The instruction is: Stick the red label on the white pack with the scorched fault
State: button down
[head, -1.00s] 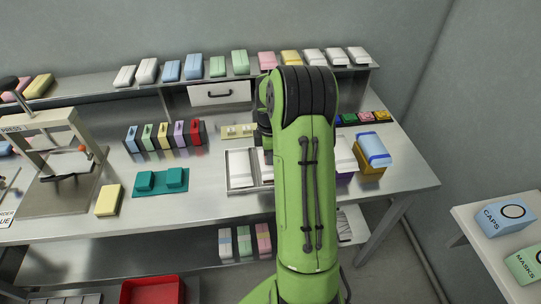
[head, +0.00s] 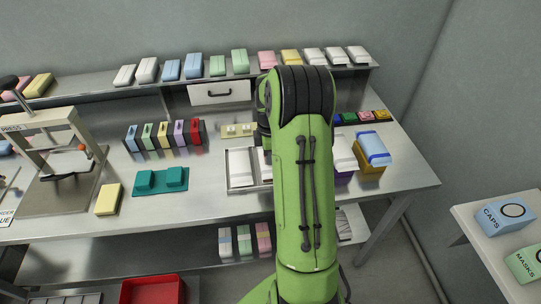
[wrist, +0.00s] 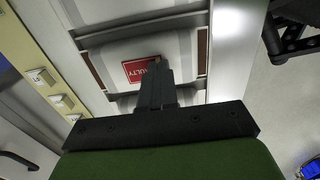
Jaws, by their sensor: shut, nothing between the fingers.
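A white pack (wrist: 182,48) lies in a metal tray, with dark brown strips at both ends, in the wrist view. The red label (wrist: 135,71), with white lettering ending in "ULTY", lies on its face, left of the fingertips. My gripper (wrist: 157,66) is shut and empty, its fingertips over the label's right edge; whether they touch is unclear. Another white pack (wrist: 98,10) lies beyond it. In the head view a white pack (head: 240,163) shows in the tray (head: 243,188); my arm hides my gripper and the rest of the tray.
A holder with small white pieces (head: 230,131) stands behind the tray. Coloured blocks (head: 165,135) and a teal fixture (head: 160,181) are to the left. A blue pack on a yellow box (head: 373,150) stands to the right. Bare bench lies in front of the tray.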

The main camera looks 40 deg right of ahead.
jog(key=c, duration=1.8)
grip_release()
jog(key=shift+f, duration=0.1)
jog(key=shift+c, duration=0.2)
jog(key=o, duration=0.5)
notch_tip(320, 180, up, 16)
jog(key=p, duration=0.4)
jog(key=s+a+r+m+t, duration=0.1)
jog(key=s+a+r+m, duration=0.15)
jog(key=a, duration=0.35)
jog(key=s+a+r+m+t+h+p, duration=0.1)
jog(key=s+a+r, duration=0.1)
jog(key=a+r, duration=0.3)
jog(key=s+a+r+m+t, duration=0.1)
jog(key=s+a+r+m, duration=0.15)
jog(key=a, duration=0.35)
jog(key=s+a+f+m+t, duration=0.1)
jog(key=s+a+m, duration=0.1)
jog(key=s+a, duration=0.2)
jog(key=s+a+f+m+t+y, duration=0.1)
jog(key=s+a+m, duration=0.2)
jog(key=s, duration=0.4)
jog(key=shift+s+a+f+t+p, duration=0.2)
jog(key=shift+a+f+t+p, duration=0.1)
jog(key=shift+a, duration=0.25)
